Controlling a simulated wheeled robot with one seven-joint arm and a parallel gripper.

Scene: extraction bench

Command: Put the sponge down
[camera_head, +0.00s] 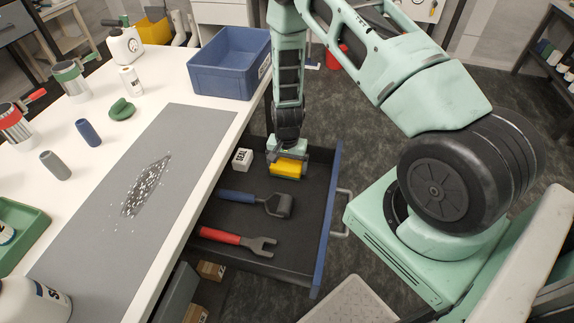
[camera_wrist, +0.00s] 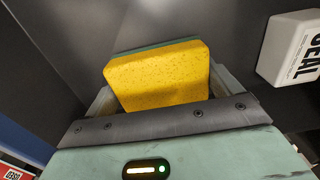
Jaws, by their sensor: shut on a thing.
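I cannot tell whether the sponge touches the drawer floor.
A white labelled box (camera_head: 242,159) stands in the drawer left of the sponge. A blue bin (camera_head: 229,66) stands on the white bench above. Drawer floor between these is bare.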

